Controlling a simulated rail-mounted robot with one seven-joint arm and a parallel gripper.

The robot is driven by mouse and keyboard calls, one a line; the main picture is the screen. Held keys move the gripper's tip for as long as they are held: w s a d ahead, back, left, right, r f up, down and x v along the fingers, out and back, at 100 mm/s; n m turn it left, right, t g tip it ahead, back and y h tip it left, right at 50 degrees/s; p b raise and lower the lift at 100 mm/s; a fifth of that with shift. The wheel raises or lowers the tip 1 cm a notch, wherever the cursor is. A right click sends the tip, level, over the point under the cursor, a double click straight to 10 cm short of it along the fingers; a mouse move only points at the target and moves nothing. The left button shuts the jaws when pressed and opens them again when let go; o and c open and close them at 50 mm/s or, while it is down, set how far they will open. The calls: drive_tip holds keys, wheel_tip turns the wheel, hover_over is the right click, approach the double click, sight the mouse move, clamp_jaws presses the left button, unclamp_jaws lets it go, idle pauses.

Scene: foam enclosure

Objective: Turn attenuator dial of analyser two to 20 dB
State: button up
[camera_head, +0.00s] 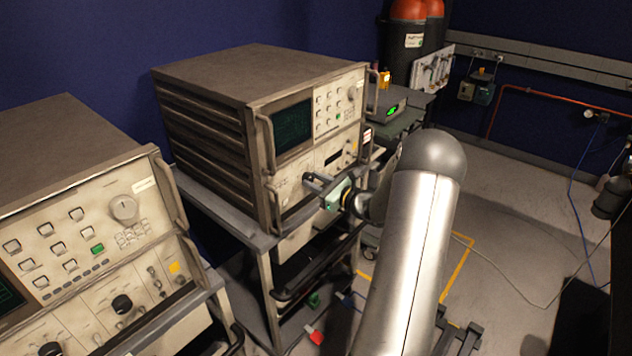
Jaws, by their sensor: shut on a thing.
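A beige analyser (335,110) with a dark screen stands on a trolley in the middle of the view. My gripper (312,182) reaches from the right to the lower front panel of this analyser. Its dark fingers are shut at the panel on what appears to be the attenuator dial. The dial is hidden behind the fingers, so its marks and setting cannot be read. A second, similar analyser (90,232) stands nearer at the left, with a dark knob (122,304) on its lower panel. Labels telling the analysers apart are too small to read.
A metal handle (266,145) runs up the left front edge of the middle analyser, close to my gripper. The trolley (225,213) carries it. Dark gas cylinders (405,50) with red tops stand at the back. The floor (520,200) at the right is mostly clear.

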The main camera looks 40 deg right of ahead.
drive_tip(key=o, duration=1)
drive_tip(key=shift+c, duration=0.2)
drive_tip(key=shift+s, duration=0.1)
drive_tip(key=b+v, duration=0.2)
drive_tip(key=v, duration=1.5)
drive_tip(key=shift+s, duration=0.1)
